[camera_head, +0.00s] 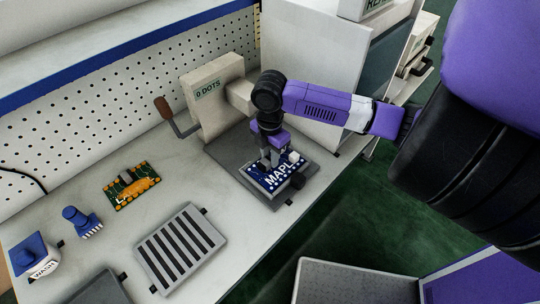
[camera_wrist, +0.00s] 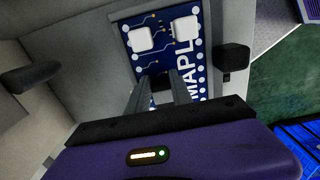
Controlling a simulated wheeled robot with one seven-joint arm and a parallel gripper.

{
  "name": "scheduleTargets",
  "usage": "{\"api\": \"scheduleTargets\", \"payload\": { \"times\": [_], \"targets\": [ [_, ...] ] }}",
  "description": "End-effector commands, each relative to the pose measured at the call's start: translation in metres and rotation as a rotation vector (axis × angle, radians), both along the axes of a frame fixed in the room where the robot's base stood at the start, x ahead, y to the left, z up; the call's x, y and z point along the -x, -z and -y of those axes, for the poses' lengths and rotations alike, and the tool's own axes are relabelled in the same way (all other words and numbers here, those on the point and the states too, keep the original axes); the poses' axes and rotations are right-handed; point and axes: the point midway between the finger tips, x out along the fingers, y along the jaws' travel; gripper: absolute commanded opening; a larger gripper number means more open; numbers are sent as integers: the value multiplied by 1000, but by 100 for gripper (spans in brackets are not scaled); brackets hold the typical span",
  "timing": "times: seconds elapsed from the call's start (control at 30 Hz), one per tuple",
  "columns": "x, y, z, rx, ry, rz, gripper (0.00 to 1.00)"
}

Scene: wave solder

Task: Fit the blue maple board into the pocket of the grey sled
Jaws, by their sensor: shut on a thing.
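The blue maple board (camera_head: 265,184), with white "MAPL" lettering and white parts, is at the grey sled (camera_head: 288,200), below the beige "0 DOTS" machine (camera_head: 215,88). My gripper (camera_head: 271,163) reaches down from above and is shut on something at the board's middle. In the wrist view, the fingers (camera_wrist: 165,92) meet over the blue board (camera_wrist: 193,55), and grey surface (camera_wrist: 118,60) borders it. The fingers hide part of the board and whatever they grip. I cannot tell whether the board sits fully down in the pocket.
A black block (camera_head: 297,181) stands at the sled's right side. A crank handle (camera_head: 165,108) sticks out from the machine.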

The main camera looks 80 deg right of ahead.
Motion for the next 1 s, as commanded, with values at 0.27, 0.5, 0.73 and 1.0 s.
{"api": "scheduleTargets", "payload": {
  "times": [0.27, 0.5, 0.73, 1.0],
  "targets": [
    [0, 4, 0, 0, 0, 0, 0],
    [0, 8, 0, 0, 0, 0, 0],
    [0, 8, 0, 0, 0, 0, 0],
    [0, 8, 0, 0, 0, 0, 0]
  ]
}}
